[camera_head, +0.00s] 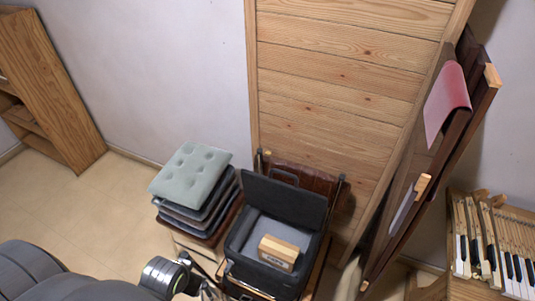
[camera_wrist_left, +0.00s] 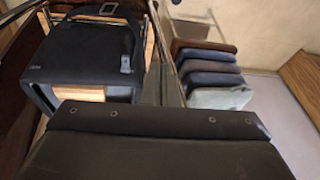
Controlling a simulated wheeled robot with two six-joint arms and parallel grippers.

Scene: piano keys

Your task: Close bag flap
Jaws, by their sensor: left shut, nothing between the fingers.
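A dark grey bag (camera_head: 262,262) stands at the lower middle of the head view, its top open. Its flap (camera_head: 284,203) stands raised at the back, near the wooden wall. A pale wooden block (camera_head: 278,252) with a dark front sits in the opening. My left gripper (camera_head: 207,288) is at the bottom edge, left of the bag; it is shut and empty, its tips partly hidden. In the left wrist view the bag (camera_wrist_left: 85,55) is upside down at upper left. A wide dark riveted panel fills the bottom there; I cannot tell whether it is the flap. My right gripper is out of view.
A stack of cushions (camera_head: 192,173), pale green on top, stands close left of the bag. A dark leaning frame with a pink cloth (camera_head: 447,102) and exposed piano keys (camera_head: 490,250) are on the right. A wooden shelf (camera_head: 50,90) stands at far left, with bare floor before it.

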